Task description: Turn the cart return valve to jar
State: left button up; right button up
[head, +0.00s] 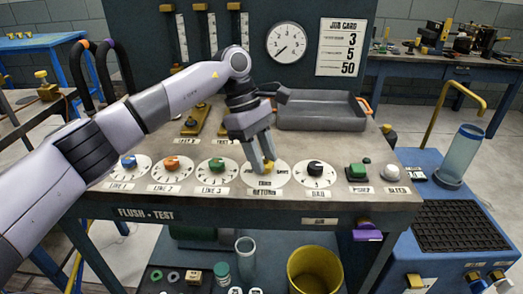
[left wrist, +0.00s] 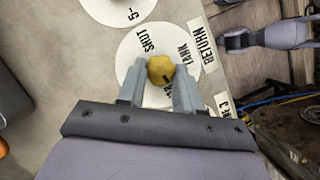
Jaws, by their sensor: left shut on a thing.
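The cart return valve is a yellow knob (head: 269,167) on a round white dial (head: 283,180), labelled as the return on the sloping panel. My left gripper (head: 264,162) comes down from above and is shut on this knob. In the left wrist view the knob (left wrist: 160,66) sits between the fingertips (left wrist: 160,74). A dark mark shows on the knob's near side, by lettering partly hidden between the fingers. The words SHUT and TANK read clearly on the dial (left wrist: 135,50). A grey gripper-like part (left wrist: 238,38), probably mine, shows at the upper right there; its jaws are unclear.
Blue, orange and green knobs stand left of the valve; a black knob (head: 315,168) stands close on its right. A green button (head: 357,171) is further right. A grey tray (head: 320,112) lies behind. A blue cart (head: 455,205) with a clear jar (head: 460,155) stands right.

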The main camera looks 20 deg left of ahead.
pick_arm(q)
jog(key=shift+w+m+g+y, duration=0.1)
jog(key=shift+m+g+y, duration=0.2)
jog(key=shift+m, duration=0.7)
jog(key=o, duration=1)
jog(key=shift+o, duration=0.2)
jog(key=shift+r, duration=0.15)
jog(key=v, duration=0.7)
jog(key=shift+p, duration=0.45)
